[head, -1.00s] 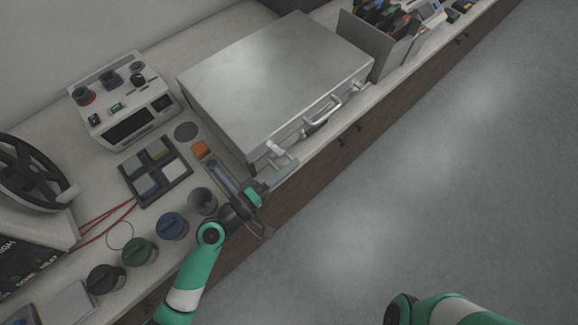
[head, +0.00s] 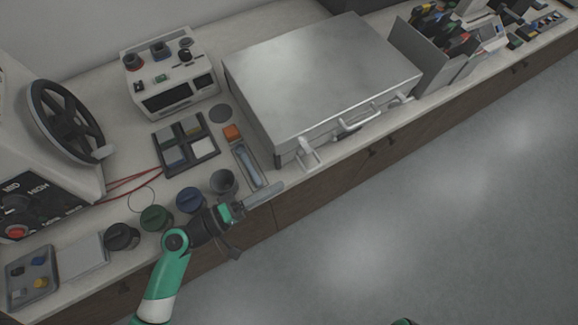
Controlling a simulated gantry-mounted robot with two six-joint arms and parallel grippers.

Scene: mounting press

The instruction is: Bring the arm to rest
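My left arm comes in from the bottom. Its gripper (head: 264,194) is over the counter's front edge, just right of a grey cup (head: 223,183) and below the metal case. It shows side-on as a grey bar with a green part behind it. I cannot tell whether its fingers are apart. Nothing is visibly held. Only a small green-and-dark bit of my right arm shows at the bottom edge; its gripper is out of view.
The closed metal case (head: 320,75) has handles along its front. A control box (head: 170,75), a four-part tray (head: 186,143), blue (head: 190,200), green (head: 156,218) and black (head: 121,237) jars and a wheeled press (head: 65,120) crowd the counter. The floor in front is clear.

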